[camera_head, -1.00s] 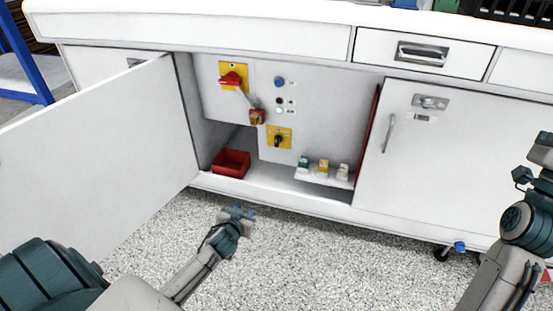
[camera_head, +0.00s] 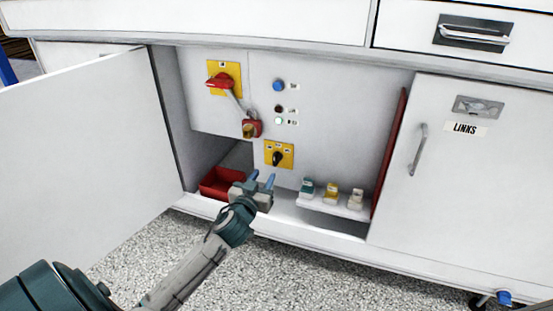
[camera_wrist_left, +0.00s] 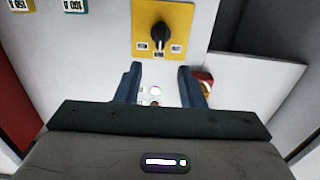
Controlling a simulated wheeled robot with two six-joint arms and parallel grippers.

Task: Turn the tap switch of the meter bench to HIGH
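The tap switch is a black knob (camera_head: 278,158) on a yellow plate (camera_head: 289,148), low on the white panel inside the open cabinet. It also shows in the left wrist view as a black knob (camera_wrist_left: 160,36) on the yellow plate (camera_wrist_left: 181,14), with small labels around it too blurred to read. My left gripper (camera_head: 262,182) is open and empty, just below and in front of the switch. In the left wrist view its two blue fingers (camera_wrist_left: 160,82) are spread apart, with the knob beyond their tips, not touched. My right gripper is not in view.
A red rotary handle (camera_head: 220,80) with a red padlock (camera_head: 251,128) sits above left. A blue button (camera_head: 279,85) and lamps are above. A red bin (camera_head: 215,183) stands left of the gripper; a shelf (camera_head: 325,208) with small coloured blocks is right. The open door (camera_head: 85,150) bounds the left.

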